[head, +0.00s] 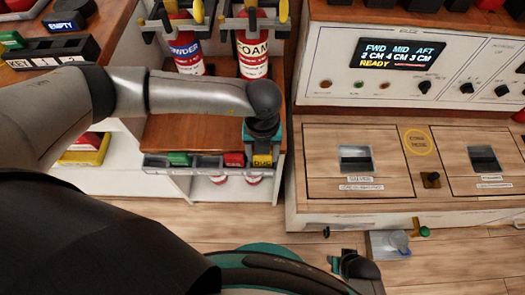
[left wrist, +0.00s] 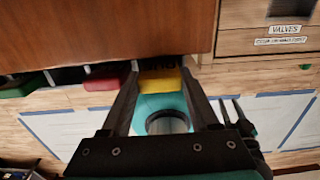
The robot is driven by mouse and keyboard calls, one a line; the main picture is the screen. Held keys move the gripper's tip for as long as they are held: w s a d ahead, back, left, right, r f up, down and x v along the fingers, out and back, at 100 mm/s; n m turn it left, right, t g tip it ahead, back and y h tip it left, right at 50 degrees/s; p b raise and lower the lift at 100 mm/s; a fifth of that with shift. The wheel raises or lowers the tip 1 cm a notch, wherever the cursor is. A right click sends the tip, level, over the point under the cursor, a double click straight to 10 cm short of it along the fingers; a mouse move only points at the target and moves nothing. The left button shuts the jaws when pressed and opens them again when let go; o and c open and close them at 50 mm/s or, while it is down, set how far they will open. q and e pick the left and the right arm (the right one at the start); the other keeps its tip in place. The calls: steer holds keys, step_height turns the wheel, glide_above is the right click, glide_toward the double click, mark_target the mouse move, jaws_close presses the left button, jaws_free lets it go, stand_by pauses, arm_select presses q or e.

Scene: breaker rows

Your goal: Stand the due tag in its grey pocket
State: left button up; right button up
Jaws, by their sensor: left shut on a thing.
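The due tag (head: 262,161) is yellow with dark lettering. In the head view it is at the right end of the grey pocket strip (head: 208,164) on the wooden shelf's front edge. My left gripper (head: 263,148) is shut on it from above. In the left wrist view the yellow tag (left wrist: 160,82) sits between my left fingertips (left wrist: 159,80), close to the shelf edge; its lower part is hidden. I cannot tell whether it is inside a pocket or just in front. My right gripper (head: 350,264) seems to show low in the head view, its fingers unclear.
A green tag (head: 179,159) and a red tag (head: 234,159) stand in the strip, with dark empty-looking room between. Powder (head: 187,50) and foam (head: 253,48) extinguishers stand behind. A wooden-topped console (head: 355,190) is close on the right.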

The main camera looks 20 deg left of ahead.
arm_select(q)
steer(key=shift+f+b, duration=0.35)
steer(key=shift+f, duration=0.25)
steer(key=o, duration=1.4)
steer(key=shift+r, duration=0.1)
